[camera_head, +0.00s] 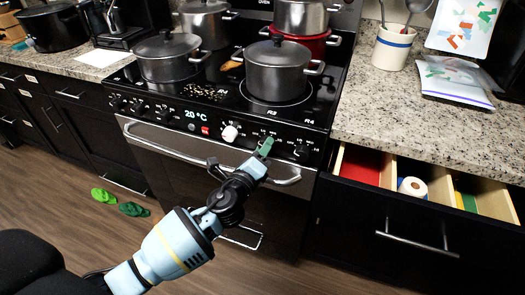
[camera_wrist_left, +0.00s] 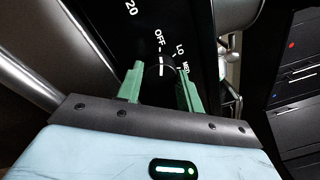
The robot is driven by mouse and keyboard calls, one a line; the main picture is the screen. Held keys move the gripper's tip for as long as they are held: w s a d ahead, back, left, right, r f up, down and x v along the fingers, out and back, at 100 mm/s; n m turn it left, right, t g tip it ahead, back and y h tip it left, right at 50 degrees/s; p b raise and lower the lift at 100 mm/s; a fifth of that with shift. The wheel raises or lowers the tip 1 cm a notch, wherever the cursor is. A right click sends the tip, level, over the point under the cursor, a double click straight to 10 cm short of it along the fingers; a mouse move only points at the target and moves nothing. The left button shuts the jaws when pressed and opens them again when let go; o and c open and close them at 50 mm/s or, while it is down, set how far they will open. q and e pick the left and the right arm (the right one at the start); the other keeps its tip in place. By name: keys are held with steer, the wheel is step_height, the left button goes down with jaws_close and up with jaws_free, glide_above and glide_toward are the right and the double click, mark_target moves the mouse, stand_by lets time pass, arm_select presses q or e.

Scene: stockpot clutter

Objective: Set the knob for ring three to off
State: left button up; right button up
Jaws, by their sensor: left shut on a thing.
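My left gripper (camera_head: 264,148) reaches the stove's front panel (camera_head: 182,118) from the lower left. In the left wrist view its green fingers (camera_wrist_left: 159,92) are shut on a dark round knob (camera_wrist_left: 160,72), one finger on each side. The panel around this knob reads OFF, LO and MED. A white line on or beside the knob lies just under the word OFF. The fingers hide part of the knob, and I cannot read which ring it belongs to. My right gripper is not in view.
A silver oven handle (camera_head: 180,148) runs below the panel, close under my left gripper. Lidded pots, one a grey pot (camera_head: 276,72), stand on the cooktop. An open drawer (camera_head: 355,166) juts out at the right. Green slippers (camera_head: 133,209) lie on the floor.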

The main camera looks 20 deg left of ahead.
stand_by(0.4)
arm_select(q)
steer(key=o, duration=1)
steer(key=shift+s+f, duration=0.1)
steer(key=shift+s, duration=0.5)
steer(key=s, duration=0.6)
steer(key=shift+s+a+f, duration=0.1)
steer(key=shift+s+a, duration=0.2)
steer(key=shift+a, duration=0.05)
